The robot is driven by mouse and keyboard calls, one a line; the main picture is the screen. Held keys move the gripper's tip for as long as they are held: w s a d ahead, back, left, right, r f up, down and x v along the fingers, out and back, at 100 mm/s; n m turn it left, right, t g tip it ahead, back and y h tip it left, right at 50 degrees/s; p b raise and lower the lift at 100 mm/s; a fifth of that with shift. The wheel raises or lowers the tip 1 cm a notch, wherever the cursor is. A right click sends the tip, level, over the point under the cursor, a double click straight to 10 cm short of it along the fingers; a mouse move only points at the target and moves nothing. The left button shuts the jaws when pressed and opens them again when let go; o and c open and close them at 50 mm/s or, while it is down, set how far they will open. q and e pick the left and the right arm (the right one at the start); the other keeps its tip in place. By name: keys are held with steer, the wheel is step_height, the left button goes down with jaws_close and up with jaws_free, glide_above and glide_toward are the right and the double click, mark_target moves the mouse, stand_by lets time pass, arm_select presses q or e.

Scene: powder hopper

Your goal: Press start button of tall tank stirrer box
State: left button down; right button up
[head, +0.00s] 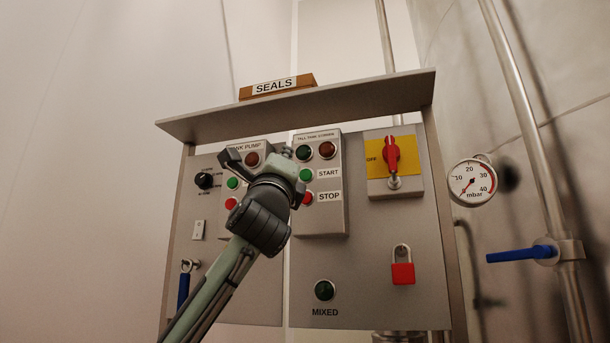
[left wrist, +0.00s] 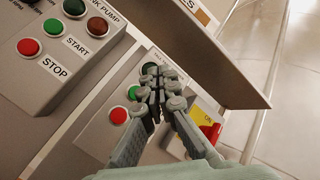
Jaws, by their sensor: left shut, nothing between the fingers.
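The tall tank stirrer box (head: 322,220) is a grey box on the panel, with a dark green lamp and a brown lamp at its top. Its green START button (head: 305,175) sits above the red STOP button (head: 307,198). My left gripper (head: 285,152) is in front of the box's left edge and partly covers it. In the left wrist view the shut, empty fingers (left wrist: 155,85) are over the box, close to its green START button (left wrist: 133,92); I cannot tell whether they touch anything. The red STOP button (left wrist: 119,115) shows below. My right gripper is not in view.
The tank pump box (left wrist: 55,60) with its own buttons stands left of the stirrer box. A shelf (head: 300,105) with a SEALS sign overhangs the panel. A red switch (head: 392,155), a red padlock (head: 403,273) and a green MIXED lamp (head: 324,290) are on the panel.

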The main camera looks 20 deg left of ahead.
mark_target(306, 175)
arm_select(q)
steer(key=shift+w+d+p, duration=0.15)
steer(key=shift+w+p, duration=0.9)
steer(key=shift+w, duration=3.2)
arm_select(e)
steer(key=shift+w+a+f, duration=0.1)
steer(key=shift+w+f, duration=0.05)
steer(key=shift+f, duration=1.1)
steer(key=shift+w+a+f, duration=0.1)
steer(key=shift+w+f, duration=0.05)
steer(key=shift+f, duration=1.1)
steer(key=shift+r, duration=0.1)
arm_select(q)
steer(key=shift+w, duration=0.35)
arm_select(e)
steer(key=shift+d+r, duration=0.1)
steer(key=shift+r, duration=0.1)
